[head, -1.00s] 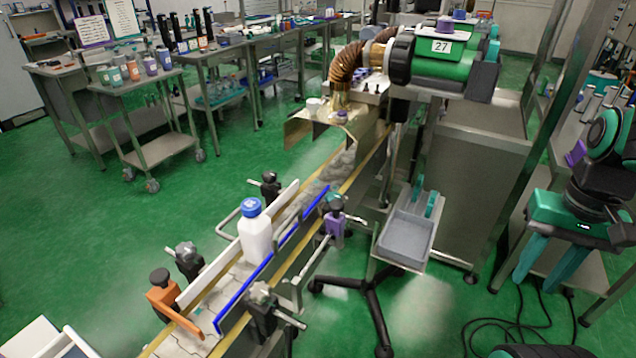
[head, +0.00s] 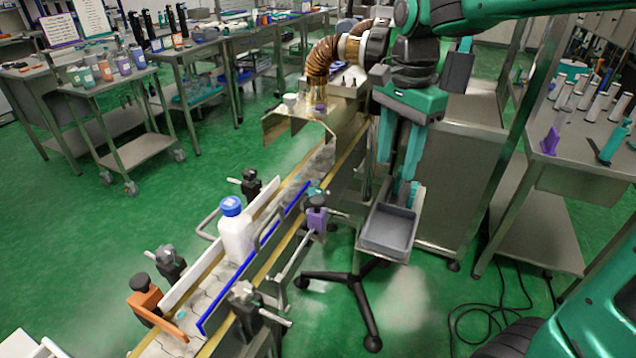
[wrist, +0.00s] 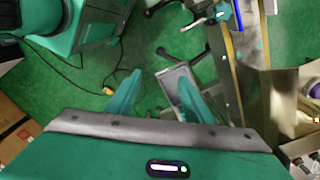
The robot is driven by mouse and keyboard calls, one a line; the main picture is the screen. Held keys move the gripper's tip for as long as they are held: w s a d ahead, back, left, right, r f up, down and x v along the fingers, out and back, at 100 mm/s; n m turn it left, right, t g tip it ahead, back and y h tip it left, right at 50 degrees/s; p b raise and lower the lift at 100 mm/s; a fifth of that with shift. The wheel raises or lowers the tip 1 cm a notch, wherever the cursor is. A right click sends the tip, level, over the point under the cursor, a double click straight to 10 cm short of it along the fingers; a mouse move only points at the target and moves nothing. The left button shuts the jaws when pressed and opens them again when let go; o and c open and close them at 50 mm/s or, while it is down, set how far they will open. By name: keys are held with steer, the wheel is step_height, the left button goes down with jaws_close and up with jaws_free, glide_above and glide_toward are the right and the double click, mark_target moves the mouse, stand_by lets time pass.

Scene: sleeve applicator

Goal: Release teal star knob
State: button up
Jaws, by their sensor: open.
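A small teal part (head: 314,190), which looks like the teal star knob, sits by the purple clamp (head: 317,218) on the right side of the conveyor, near the far end of the blue rail. Its star shape is too small to make out. In the wrist view, a teal part (wrist: 221,12) shows at the top beside the rail. My gripper (head: 397,170) points down, open and empty, right of the clamp and above the grey tray's far end. Its two teal fingers stand apart in the wrist view (wrist: 159,77).
A white bottle with a blue cap (head: 236,235) stands between the conveyor rails. Other clamps, one orange (head: 145,300), line the conveyor. The grey tray (head: 388,243) stands on a black-legged stand (head: 345,280). Cables lie on the green floor at right.

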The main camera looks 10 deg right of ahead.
mark_target(316, 190)
steer(key=w+a+r+m, duration=0.1)
steer(key=w+a+m, duration=0.15)
steer(key=a, duration=0.55)
steer(key=w+a+r+m, duration=0.1)
steer(key=w+a, duration=0.2)
steer(key=a, duration=0.4)
steer(key=f, duration=1.1)
steer(key=shift+s+a, duration=0.1)
steer(key=shift+s, duration=0.1)
steer(key=c, duration=1)
steer(key=shift+d, duration=0.25)
steer(key=shift+c, duration=0.2)
steer(key=shift+a, duration=0.2)
